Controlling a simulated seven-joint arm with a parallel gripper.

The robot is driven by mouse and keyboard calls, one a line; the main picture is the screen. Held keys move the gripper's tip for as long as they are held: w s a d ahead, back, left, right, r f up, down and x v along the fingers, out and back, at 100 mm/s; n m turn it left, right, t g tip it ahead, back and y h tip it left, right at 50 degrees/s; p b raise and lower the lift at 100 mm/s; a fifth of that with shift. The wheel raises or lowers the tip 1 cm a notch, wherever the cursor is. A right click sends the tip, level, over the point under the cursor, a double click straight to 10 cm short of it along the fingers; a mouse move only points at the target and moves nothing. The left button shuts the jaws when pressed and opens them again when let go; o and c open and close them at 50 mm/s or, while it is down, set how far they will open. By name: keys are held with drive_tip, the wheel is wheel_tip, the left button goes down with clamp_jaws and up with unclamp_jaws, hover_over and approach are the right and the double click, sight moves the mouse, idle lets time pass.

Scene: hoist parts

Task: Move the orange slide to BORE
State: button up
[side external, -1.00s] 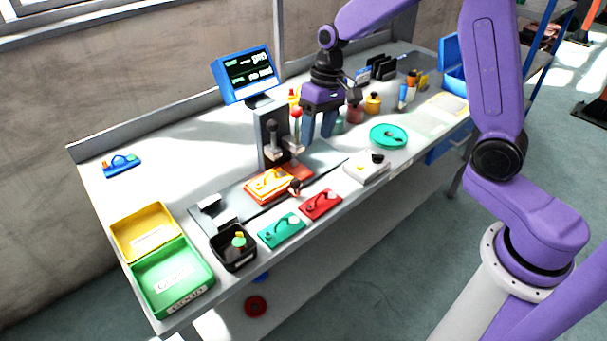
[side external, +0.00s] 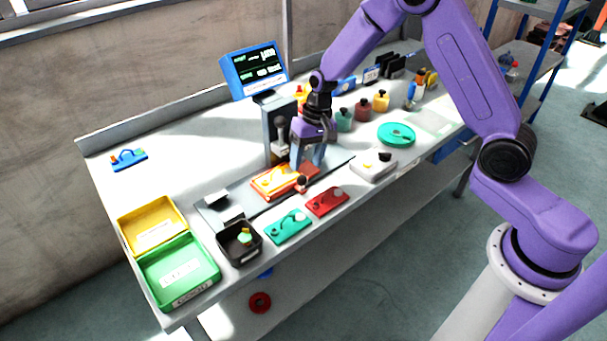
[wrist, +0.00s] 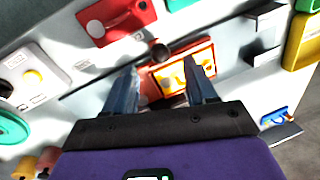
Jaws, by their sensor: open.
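The orange slide (side external: 272,183) lies on a grey base plate (side external: 228,208) at the front of the bench, with a yellow part on top. A dark round knob (side external: 301,184) stands at its right end. My gripper (side external: 308,162) is open and empty, pointing down above the right end of the base, beside the column. It appears apart from the slide and knob. No BORE marking is readable.
A grey column (side external: 278,125) with a screen (side external: 255,70) stands behind the base. Red (side external: 326,202) and teal (side external: 288,227) plates and a black bin (side external: 240,243) lie in front. Yellow (side external: 152,226) and green (side external: 180,272) trays are at left. A white box (side external: 374,168) sits to the right.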

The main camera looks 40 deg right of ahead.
sight(303, 176)
drive_tip(key=shift+w+a+f, duration=0.1)
drive_tip(key=shift+a+f, duration=0.05)
drive_tip(key=shift+f, duration=0.75)
drive_tip(key=shift+a+f, duration=0.2)
drive_tip(key=shift+f, duration=0.65)
drive_tip(key=shift+w+a+f, duration=0.1)
drive_tip(key=shift+a+f, duration=0.05)
drive_tip(key=shift+f, duration=0.75)
